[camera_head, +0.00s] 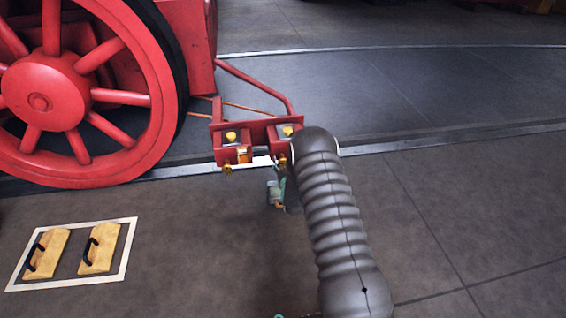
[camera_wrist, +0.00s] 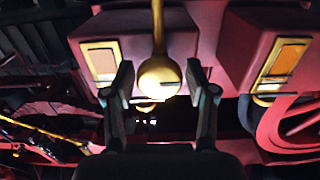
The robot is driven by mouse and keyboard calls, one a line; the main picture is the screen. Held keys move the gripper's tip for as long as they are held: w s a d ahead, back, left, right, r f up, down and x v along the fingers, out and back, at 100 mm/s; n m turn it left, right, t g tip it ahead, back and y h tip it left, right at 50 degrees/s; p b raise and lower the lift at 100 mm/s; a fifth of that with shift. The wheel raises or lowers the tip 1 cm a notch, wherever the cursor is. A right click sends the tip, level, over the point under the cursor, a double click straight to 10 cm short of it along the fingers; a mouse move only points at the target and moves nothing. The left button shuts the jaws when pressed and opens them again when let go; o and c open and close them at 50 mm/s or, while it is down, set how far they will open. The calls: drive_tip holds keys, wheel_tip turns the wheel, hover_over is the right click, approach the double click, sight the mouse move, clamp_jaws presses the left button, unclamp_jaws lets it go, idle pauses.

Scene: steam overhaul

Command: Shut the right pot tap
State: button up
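Two red pots sit side by side on a red bracket in the head view: the left pot (camera_head: 229,140) and the right pot (camera_head: 287,130), partly hidden by my arm. Each has a yellow cap on top. A small brass tap (camera_head: 227,169) shows below the left pot; another (camera_head: 281,161) shows beside my arm. In the wrist view, a brass ball (camera_wrist: 160,77) on a thin stem hangs between the fingers of my gripper (camera_wrist: 160,85). The fingers stand apart, with a visible gap on each side of the ball. I cannot tell the ball's depth relative to the fingertips.
A large red spoked wheel (camera_head: 85,88) stands at the left. A red curved rod (camera_head: 262,86) runs above the bracket. Two wooden blocks with black handles (camera_head: 47,254) (camera_head: 100,248) lie in a white floor outline. The floor at right is clear.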

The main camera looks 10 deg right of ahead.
drive_tip(key=c, duration=0.7)
drive_tip(key=shift+m, duration=0.4)
drive_tip(key=m, duration=0.4)
drive_tip(key=shift+d, duration=0.1)
drive_tip(key=m, duration=0.9)
drive_tip(key=shift+d+f, duration=0.1)
drive_tip(key=shift+m, duration=2)
drive_tip(key=shift+f, duration=0.1)
